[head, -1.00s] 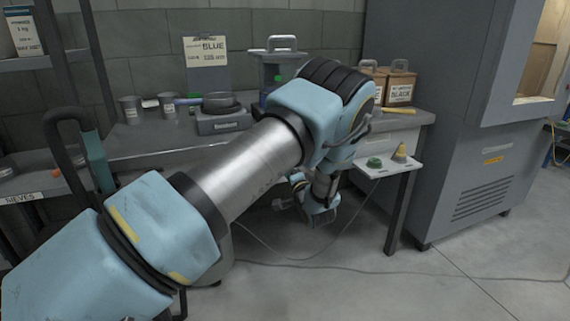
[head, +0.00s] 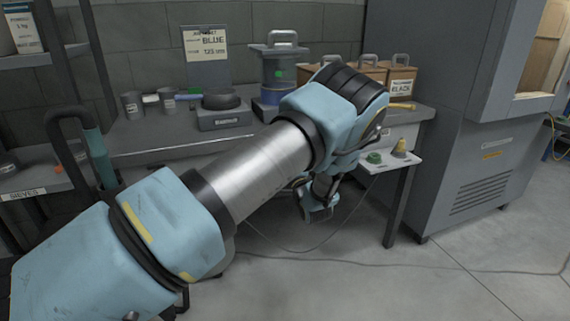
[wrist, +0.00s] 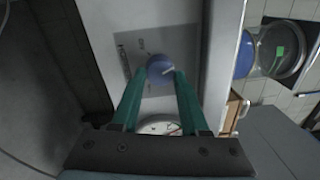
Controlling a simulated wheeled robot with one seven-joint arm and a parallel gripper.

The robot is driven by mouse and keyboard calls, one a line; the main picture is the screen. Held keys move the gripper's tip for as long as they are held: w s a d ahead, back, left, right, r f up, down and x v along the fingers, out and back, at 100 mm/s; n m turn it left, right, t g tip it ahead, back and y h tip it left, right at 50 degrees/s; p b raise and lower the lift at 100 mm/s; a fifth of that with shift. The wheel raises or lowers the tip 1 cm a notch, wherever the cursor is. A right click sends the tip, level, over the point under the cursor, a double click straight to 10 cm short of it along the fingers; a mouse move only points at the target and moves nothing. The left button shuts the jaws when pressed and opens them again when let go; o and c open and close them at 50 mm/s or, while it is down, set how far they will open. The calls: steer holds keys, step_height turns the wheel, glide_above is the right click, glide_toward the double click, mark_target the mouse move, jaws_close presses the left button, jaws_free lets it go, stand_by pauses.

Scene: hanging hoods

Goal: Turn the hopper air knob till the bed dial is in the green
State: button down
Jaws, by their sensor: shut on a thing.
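In the wrist view, a round blue knob (wrist: 160,68) with a pale pointer mark sits on a light panel (wrist: 210,35) with a grey label plate behind it. The two green fingers of my gripper (wrist: 159,75) are closed on the knob's sides. A round white dial (wrist: 157,125) lies nearer the palm. My gripper's body covers its lower part, and I cannot tell its reading. A clear cylinder (wrist: 266,50) with a green patch is at the right; in the head view it appears to be the clear vessel (head: 278,73) on the bench.
On the bench (head: 180,143) stand a grey scale (head: 222,118), metal cups (head: 132,104) and handled boxes (head: 400,85). A grey cabinet (head: 480,150) stands right. A cable crosses the floor.

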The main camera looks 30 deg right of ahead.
steer(key=shift+c, duration=2.1)
jaws_free()
steer(key=s+a, duration=0.1)
steer(key=s, duration=0.9)
steer(key=shift+s+a+f+b, duration=0.2)
steer(key=shift+s+f+b, duration=0.1)
steer(key=shift+s+f, duration=0.1)
